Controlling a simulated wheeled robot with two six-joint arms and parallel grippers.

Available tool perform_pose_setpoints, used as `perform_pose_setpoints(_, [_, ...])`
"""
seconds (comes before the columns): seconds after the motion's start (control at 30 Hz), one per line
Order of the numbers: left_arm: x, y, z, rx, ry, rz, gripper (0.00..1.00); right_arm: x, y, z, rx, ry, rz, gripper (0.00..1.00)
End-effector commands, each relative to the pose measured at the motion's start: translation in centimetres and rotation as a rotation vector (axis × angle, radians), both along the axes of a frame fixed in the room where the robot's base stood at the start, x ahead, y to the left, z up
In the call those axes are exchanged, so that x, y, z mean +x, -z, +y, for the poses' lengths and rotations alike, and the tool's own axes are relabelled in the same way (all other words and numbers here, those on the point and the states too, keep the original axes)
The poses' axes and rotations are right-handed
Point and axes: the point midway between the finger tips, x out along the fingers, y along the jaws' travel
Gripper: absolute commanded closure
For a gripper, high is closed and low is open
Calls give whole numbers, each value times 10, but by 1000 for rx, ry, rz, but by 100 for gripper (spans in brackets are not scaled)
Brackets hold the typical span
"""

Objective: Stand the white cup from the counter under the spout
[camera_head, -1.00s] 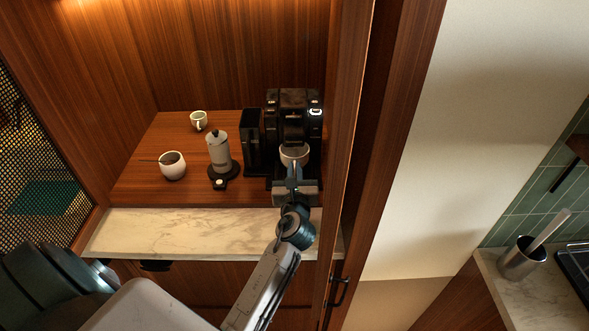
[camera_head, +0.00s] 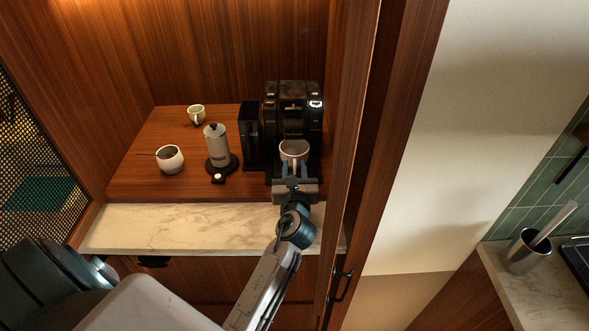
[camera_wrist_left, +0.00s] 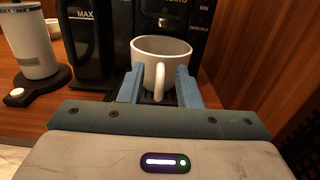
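The white cup (camera_head: 294,149) stands upright at the front of the black coffee machine (camera_head: 293,101), below its head. In the left wrist view the cup (camera_wrist_left: 160,50) has its handle facing my gripper. My left gripper (camera_head: 294,171) reaches in from the front. Its two blue fingers (camera_wrist_left: 160,88) are spread, one on each side of the handle, with clear gaps to it. Their tips lie close to the cup's lower sides; I cannot tell whether they touch. The spout itself and the cup's base are not clearly visible. My right gripper is not in view.
Left of the machine stand a grey-white grinder (camera_head: 216,146) on a dark base, a round white pot (camera_head: 169,160) with a spoon, and a small pale cup (camera_head: 196,113). A wooden cabinet panel (camera_head: 345,150) rises close on the right. The marble front strip (camera_head: 180,229) is clear.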

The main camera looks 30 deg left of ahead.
Motion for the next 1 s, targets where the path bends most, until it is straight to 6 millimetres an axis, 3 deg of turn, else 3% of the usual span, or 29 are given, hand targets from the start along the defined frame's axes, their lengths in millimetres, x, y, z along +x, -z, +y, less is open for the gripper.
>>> perform_pose_setpoints(0.5, [-60,-1,-36,-4,-1,0,69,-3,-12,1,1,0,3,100])
perform_pose_setpoints(1.0, [-64,-2,-39,0,-1,-1,69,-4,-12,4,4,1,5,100])
